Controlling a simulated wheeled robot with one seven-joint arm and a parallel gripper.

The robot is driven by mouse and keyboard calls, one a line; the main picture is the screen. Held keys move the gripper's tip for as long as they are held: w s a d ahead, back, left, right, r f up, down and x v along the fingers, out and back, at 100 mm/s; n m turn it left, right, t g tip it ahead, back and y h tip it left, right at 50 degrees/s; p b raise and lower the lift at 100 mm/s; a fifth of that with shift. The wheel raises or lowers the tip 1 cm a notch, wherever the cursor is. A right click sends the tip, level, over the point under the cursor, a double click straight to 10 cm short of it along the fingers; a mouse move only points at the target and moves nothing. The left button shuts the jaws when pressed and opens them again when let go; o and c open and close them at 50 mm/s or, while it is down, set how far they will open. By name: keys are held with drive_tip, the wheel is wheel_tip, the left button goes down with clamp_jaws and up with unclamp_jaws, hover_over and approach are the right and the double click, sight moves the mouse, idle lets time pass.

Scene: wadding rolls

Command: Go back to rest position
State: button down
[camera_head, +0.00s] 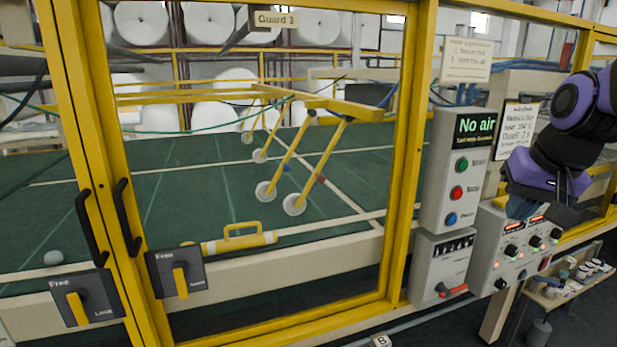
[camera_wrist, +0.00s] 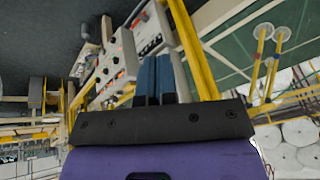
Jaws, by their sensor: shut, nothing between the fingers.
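My gripper (camera_head: 521,209) is at the right of the head view, in front of the upper part of the sloped knob panel (camera_head: 520,246). In the wrist view its two blue fingers (camera_wrist: 155,65) lie side by side, closed, with nothing between them. My purple and black arm reaches in from the right edge. From the head view I cannot tell whether the fingers touch the panel.
A grey control box (camera_head: 455,190) reading "No air" stands left of the gripper, above a box with a red-handled lever (camera_head: 440,270). The yellow-framed guard door (camera_head: 408,160) is further left. A small table (camera_head: 560,296) with items stands lower right.

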drive_tip(key=s+a+r+n, duration=0.1)
drive_tip(key=s+a+n, duration=0.2)
drive_tip(key=s, duration=1.1)
drive_tip(key=shift+r+t+h, duration=0.3)
